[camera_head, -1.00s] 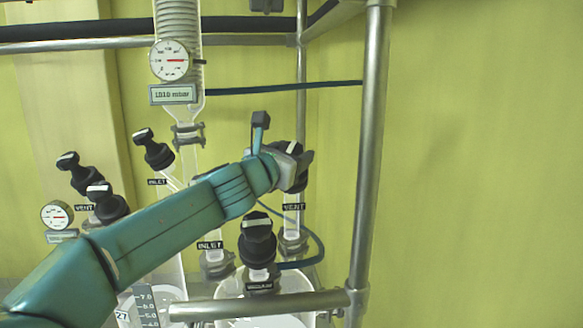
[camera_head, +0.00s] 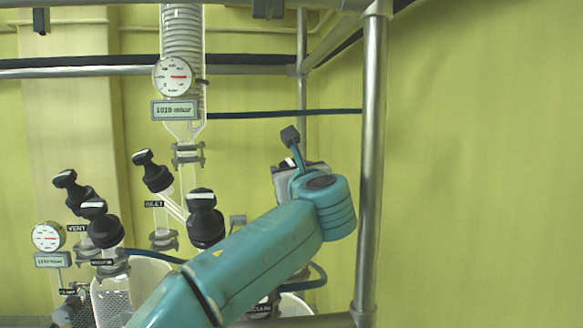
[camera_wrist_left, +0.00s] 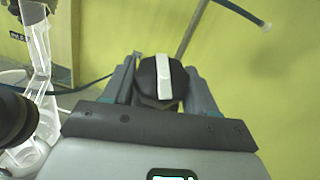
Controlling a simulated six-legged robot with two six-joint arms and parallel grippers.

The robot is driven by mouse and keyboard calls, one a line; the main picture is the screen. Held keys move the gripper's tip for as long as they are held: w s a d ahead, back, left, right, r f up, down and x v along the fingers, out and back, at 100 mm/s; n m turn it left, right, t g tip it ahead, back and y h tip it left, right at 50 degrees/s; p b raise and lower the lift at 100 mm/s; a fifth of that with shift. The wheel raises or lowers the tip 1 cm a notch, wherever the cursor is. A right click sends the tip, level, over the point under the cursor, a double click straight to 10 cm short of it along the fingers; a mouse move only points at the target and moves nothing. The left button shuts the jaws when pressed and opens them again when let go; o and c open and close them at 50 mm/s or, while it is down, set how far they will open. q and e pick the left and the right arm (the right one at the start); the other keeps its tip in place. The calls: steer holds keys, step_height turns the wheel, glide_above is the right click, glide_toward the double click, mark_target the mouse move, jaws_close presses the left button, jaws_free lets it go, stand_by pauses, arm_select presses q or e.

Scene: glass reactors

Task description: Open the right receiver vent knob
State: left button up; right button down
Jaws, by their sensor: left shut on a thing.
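The right receiver vent knob (camera_wrist_left: 161,82) is black with a white bar across its top. In the left wrist view it sits between the two fingers of my left gripper (camera_wrist_left: 160,88), which is shut on it. In the head view my left gripper (camera_head: 298,178) is near the right upright pole, and only a little of the knob shows beside it. My left forearm hides the VENT label and the glass neck below the knob. I cannot tell how far the knob is turned. My right gripper is in neither view.
Other black knobs stand left of my arm: an inlet knob (camera_head: 153,172), another tall knob (camera_head: 205,218) and a left group (camera_head: 98,223). A metal upright (camera_head: 370,170) stands close right of my wrist. A gauge (camera_head: 173,76) hangs on the glass column. The far right is bare wall.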

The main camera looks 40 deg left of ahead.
arm_select(q)
steer(key=shift+f+n+g, duration=0.2)
steer(key=shift+n+g, duration=0.3)
steer(key=o, duration=0.9)
steer(key=shift+o, duration=0.3)
steer(key=shift+r, duration=0.1)
